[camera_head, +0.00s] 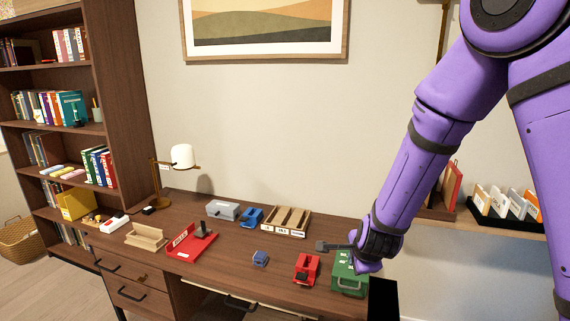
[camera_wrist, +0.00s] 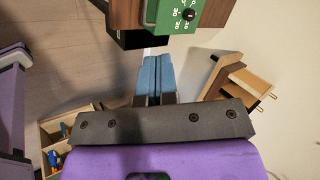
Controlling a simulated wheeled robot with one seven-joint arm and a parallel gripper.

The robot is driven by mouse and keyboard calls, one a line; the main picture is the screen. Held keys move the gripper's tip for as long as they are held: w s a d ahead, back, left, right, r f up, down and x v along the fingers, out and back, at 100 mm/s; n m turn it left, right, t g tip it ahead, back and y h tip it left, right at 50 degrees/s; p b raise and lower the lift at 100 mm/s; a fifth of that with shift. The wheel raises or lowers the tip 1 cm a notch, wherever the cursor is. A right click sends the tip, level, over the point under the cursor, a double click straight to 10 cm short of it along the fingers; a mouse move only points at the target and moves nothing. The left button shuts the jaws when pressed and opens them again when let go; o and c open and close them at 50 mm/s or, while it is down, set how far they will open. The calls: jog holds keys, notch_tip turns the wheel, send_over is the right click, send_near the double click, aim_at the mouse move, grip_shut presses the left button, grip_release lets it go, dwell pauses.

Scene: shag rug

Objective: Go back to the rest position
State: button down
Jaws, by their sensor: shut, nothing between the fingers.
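My gripper (camera_wrist: 156,66) shows in the wrist view as two blue fingers side by side, shut and empty. Below them is its wide dark grey body. In the head view my purple arm comes down from the upper right, and its wrist is over the right end of the desk (camera_head: 225,268), in front of part of a green box (camera_head: 343,284). The fingertips cannot be made out clearly there. The green box, with a dark knob, also shows at the top of the wrist view (camera_wrist: 168,14), beyond the fingertips.
A wooden sorter (camera_head: 285,218), red tray (camera_head: 190,245) and lamp (camera_head: 182,155) stand farther left. A shelf with upright cases (camera_head: 500,203) is at right. The wrist view shows a wooden rack (camera_wrist: 235,78) at right.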

jog(key=s+d+r+n+y, duration=0.15)
jog(key=s+r+n, duration=0.3)
jog(key=r, duration=0.45)
jog(key=s+d+r+n, duration=0.3)
jog(key=s+r+n, duration=0.15)
jog(key=r, duration=0.55)
jog(key=s+d+r+n, duration=0.2)
jog(key=s+r, duration=0.1)
jog(key=s, duration=0.3)
jog(key=s+d+r+n+g+h, duration=0.1)
jog(key=s+d+r+n, duration=0.2)
jog(key=s, duration=0.4)
jog(key=s+d+r+n+g, duration=0.1)
jog(key=s+d+r+n, duration=0.1)
jog(key=s, duration=0.4)
jog(key=shift+s+d+r+n+h, duration=0.25)
jog(key=shift+d+r+n+h, duration=0.1)
jog(key=shift+r, duration=0.2)
